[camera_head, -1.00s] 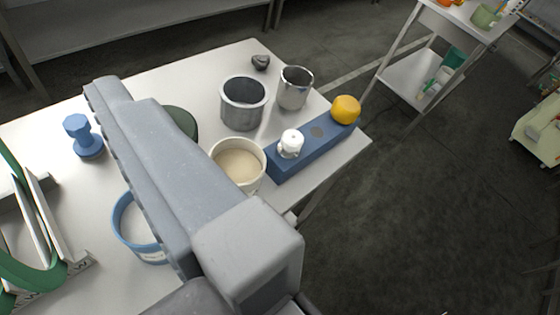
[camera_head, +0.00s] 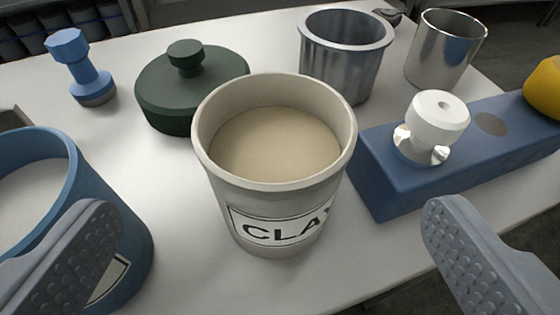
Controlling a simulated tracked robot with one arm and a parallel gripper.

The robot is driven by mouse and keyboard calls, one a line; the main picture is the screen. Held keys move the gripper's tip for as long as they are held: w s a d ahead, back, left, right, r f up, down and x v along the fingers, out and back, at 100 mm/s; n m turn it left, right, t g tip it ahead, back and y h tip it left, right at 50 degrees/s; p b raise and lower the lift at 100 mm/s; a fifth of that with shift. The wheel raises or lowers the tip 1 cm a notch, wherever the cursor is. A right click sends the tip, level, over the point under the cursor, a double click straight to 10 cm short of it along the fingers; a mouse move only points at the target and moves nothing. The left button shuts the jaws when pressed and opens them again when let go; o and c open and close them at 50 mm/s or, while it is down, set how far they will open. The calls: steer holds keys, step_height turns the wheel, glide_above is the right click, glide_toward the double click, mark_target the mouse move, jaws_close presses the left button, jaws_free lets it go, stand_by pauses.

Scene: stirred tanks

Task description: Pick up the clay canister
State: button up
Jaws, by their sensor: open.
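The clay canister (camera_head: 275,215) is a cream, open-topped tub with a label reading "CLA" and pale beige contents. It stands upright on the white table in the middle of the view. My gripper (camera_head: 265,245) is open, with one grey padded finger at the lower left and the other at the lower right. The canister stands between and beyond the fingertips, and neither finger appears to touch it. The left finger covers part of a blue canister (camera_head: 120,215).
A grey metal pot (camera_head: 345,60) and a shiny steel cup (camera_head: 445,50) stand behind right. A blue block (camera_head: 385,185) with a white knob (camera_head: 437,115) sits close on the right.

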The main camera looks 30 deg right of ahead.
mark_target(273, 102)
steer(key=shift+r+b+x, duration=0.1)
steer(key=shift+b+x, duration=0.3)
steer(key=shift+x, duration=1.9)
steer(key=shift+r+b+x, duration=0.15)
steer(key=shift+b+x, duration=0.25)
steer(key=shift+x, duration=1.9)
steer(key=c, duration=1.8)
steer(key=shift+o, duration=0.2)
steer(key=shift+r, duration=0.1)
